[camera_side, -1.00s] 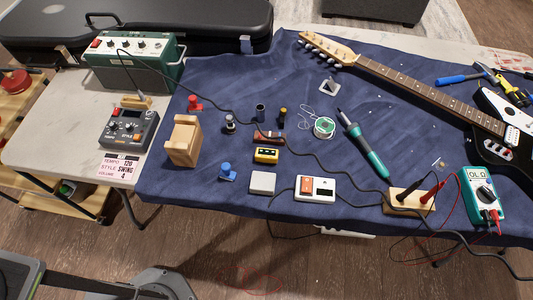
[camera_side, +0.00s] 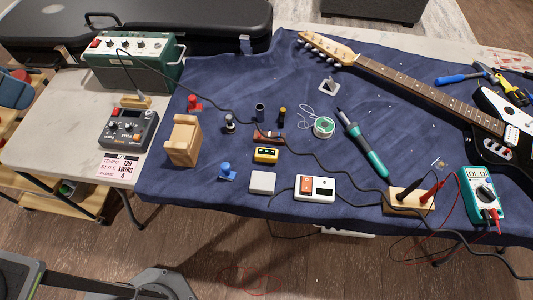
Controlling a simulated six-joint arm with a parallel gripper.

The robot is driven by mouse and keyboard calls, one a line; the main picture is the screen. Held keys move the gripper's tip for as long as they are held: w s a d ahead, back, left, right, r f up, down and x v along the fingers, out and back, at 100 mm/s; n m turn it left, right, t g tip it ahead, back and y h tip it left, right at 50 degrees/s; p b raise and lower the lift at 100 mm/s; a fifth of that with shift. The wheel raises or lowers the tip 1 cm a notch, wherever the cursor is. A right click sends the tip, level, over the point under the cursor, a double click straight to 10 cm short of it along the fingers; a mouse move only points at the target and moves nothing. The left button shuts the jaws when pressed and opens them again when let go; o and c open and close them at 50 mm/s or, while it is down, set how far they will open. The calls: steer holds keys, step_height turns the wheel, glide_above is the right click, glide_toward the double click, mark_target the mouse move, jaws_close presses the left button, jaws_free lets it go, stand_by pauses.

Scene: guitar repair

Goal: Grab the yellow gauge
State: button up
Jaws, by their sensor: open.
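A small yellow gauge (camera_side: 266,155) with a dark face lies on the blue cloth (camera_side: 220,80), near the middle of the table. It sits just in front of a reddish-brown cylinder (camera_side: 268,137) and behind a small light grey box (camera_side: 262,183). The whole gauge shows and nothing covers it. My gripper is not in view, so its place relative to the gauge cannot be seen.
A wooden block (camera_side: 183,141) stands left of the gauge. A black cable (camera_side: 210,107) runs across the cloth close behind it. A white box (camera_side: 315,188), a solder spool (camera_side: 323,127) and a teal soldering iron (camera_side: 366,148) lie to its right. A guitar (camera_side: 430,92) fills the right.

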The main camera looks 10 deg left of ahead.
steer(key=w+d+f+m+g+h, duration=0.1)
steer(key=w+d+f+m+h, duration=0.2)
steer(key=w+d, duration=0.5)
steer(key=m+g, duration=0.4)
steer(key=m, duration=0.6)
glide_above(266, 152)
steer(key=a, duration=0.6)
step_height(266, 152, down, 19)
steer(key=x, duration=0.9)
steer(key=shift+s+d+f, duration=0.1)
steer(key=shift+d+f, duration=0.05)
steer(key=shift+w+x, duration=0.15)
steer(key=shift+x, duration=1.3)
steer(key=shift+w+x, duration=0.15)
steer(key=shift+x, duration=1.3)
steer(key=c, duration=1.1)
